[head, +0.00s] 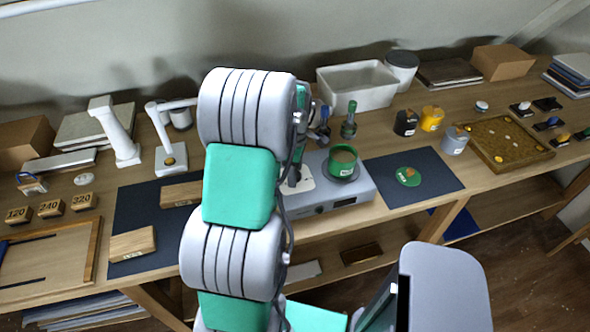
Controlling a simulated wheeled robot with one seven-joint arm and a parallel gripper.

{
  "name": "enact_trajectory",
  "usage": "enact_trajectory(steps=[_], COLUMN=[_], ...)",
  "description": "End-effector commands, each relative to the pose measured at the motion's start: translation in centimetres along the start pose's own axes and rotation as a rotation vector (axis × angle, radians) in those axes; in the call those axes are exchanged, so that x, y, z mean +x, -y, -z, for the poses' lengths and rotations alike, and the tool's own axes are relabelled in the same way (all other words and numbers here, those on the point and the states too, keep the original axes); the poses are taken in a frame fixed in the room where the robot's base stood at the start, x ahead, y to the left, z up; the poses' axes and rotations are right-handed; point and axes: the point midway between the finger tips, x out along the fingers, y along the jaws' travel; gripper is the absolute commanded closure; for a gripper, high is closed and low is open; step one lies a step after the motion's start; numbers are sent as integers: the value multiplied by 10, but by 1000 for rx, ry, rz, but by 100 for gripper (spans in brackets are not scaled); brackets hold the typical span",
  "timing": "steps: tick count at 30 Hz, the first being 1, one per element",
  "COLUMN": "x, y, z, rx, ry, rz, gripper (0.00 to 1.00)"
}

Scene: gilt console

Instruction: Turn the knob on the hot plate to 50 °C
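The hot plate (364,190) is a grey box on the wooden console, right of my raised arm. A small dark display (344,202) shows on its front face. A green pot (343,162) stands on its round heating top. A part of what looks like my gripper (295,174) shows just right of the arm, over the left side of the hot plate. Its fingers are mostly hidden, so I cannot tell whether it is open or shut.
A dark mat (435,172) with a green lid-like disc (408,177) lies right of the hot plate. Behind stand small bottles (349,122) and a white bin (357,88). Black, yellow and grey pots (455,141) stand right. Numbered wooden blocks (50,208) sit left.

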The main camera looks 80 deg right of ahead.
Motion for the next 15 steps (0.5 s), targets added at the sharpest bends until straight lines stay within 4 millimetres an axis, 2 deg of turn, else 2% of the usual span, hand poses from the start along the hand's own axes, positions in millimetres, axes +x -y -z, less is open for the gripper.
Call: enact_trajectory(steps=[4,15], x=[0,0], y=[0,0], z=[0,0], rx=[0,0], ry=[0,0], rz=[0,0], gripper=[45,75])
